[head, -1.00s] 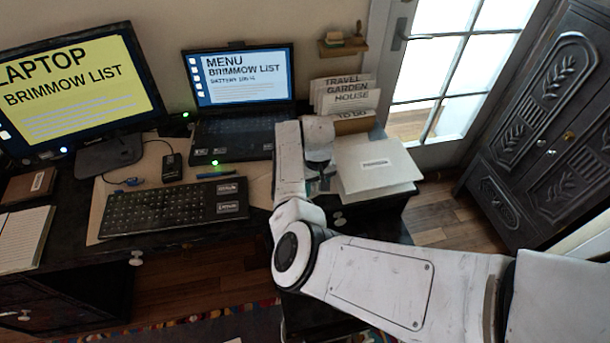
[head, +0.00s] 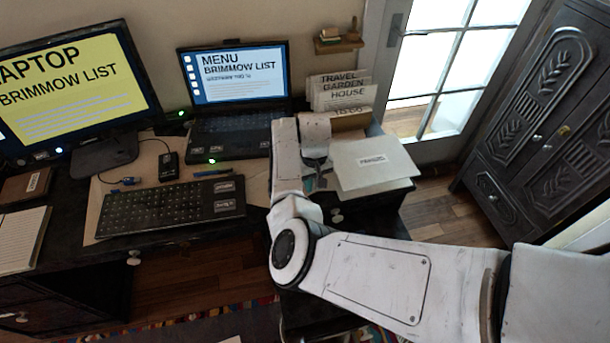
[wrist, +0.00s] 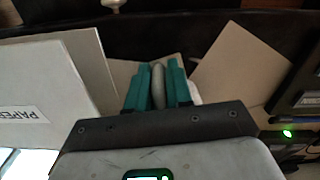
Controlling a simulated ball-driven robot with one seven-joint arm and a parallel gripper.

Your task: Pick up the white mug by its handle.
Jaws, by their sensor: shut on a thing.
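In the wrist view my gripper (wrist: 158,88) has its two teal fingers closed around a pale, rounded upright piece that looks like the handle of the white mug (wrist: 158,82). A small white patch beside the right finger may be the mug's body; the rest is hidden behind the gripper. In the head view my gripper (head: 312,184) points down at the desk, just left of the white paper stack. My wrist hides the mug there.
A labelled paper stack (head: 372,165) lies right of my gripper. A file holder (head: 345,98) stands behind it. The desk's front edge is close.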

